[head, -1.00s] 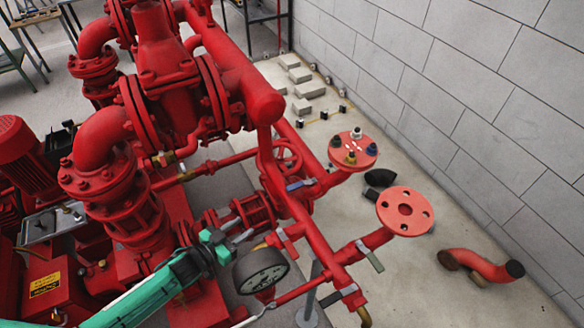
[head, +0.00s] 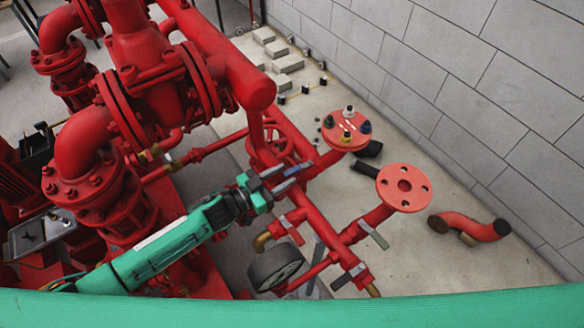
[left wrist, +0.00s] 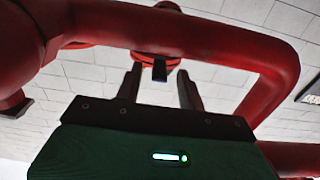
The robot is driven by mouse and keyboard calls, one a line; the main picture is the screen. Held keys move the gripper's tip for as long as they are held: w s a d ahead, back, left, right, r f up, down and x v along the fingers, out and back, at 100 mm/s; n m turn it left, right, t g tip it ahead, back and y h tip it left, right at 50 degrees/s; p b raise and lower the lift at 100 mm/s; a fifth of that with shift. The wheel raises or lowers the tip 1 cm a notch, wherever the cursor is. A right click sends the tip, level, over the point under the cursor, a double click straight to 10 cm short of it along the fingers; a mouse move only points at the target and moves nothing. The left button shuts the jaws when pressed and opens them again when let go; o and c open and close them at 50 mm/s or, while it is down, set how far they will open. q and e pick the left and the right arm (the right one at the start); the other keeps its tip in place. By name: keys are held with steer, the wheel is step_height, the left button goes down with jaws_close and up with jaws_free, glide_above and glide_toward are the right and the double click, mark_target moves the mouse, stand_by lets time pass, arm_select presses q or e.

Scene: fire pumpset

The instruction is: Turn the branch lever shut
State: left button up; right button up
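My left gripper (head: 289,176) reaches in from the left over the red pipework. Its two fingers are apart, beside a small blue-handled lever (head: 294,167) on the branch pipe near the red handwheel. The fingers partly hide this lever. In the left wrist view my gripper (left wrist: 160,88) is open, with a dark tab (left wrist: 160,70) under a red fitting seen between and beyond the fingers. I cannot tell whether they touch it. Other levers are red (head: 292,228), grey-green (head: 374,235) and dark grey (head: 348,276). My right gripper is not in view.
A pressure gauge (head: 276,268) stands just below my left gripper. A loose red elbow pipe (head: 470,226) lies on the floor near the block wall (head: 480,100). A red pipe (left wrist: 270,75) curves close around the gripper.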

mark_target(292, 170)
arm_select(q)
steer(key=shift+x, duration=1.85)
jaws_close()
